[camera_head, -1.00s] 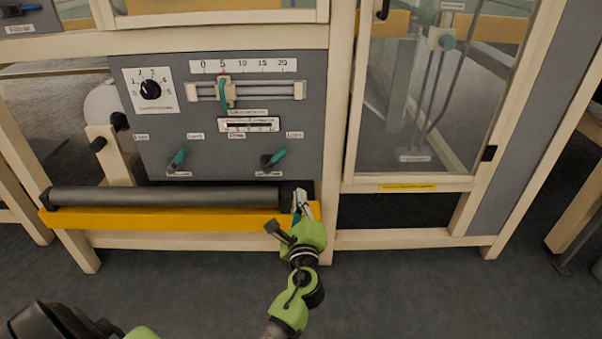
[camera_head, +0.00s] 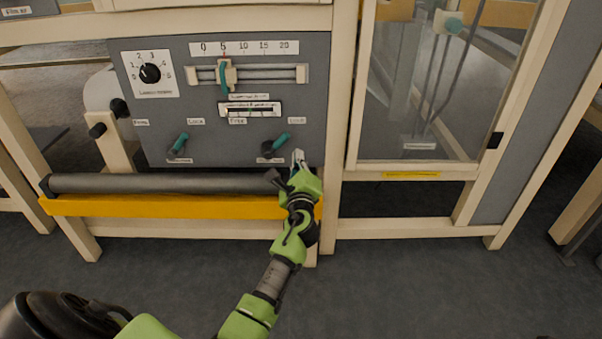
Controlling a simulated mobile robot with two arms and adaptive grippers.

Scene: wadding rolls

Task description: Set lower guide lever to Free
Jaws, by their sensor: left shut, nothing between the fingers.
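Two teal-handled levers sit low on the grey panel (camera_head: 220,110). The left lever (camera_head: 181,142) and the right lever (camera_head: 277,143) both tilt up and to the right, towards their Lock labels. A Free label (camera_head: 238,121) and a Lock label (camera_head: 297,121) stand above the right lever. The name labels under the levers are too blurred to read, so I cannot tell which is the lower guide lever. My left gripper (camera_head: 298,160) is shut and empty, just right of and below the right lever's handle. I cannot tell whether it touches. My right gripper is out of view.
A dark roller (camera_head: 160,184) and a yellow bar (camera_head: 150,206) run across below the panel. A dial (camera_head: 150,73) and a scale slider (camera_head: 226,76) sit higher up. A cream post (camera_head: 338,130) and a glass door (camera_head: 425,90) stand to the right.

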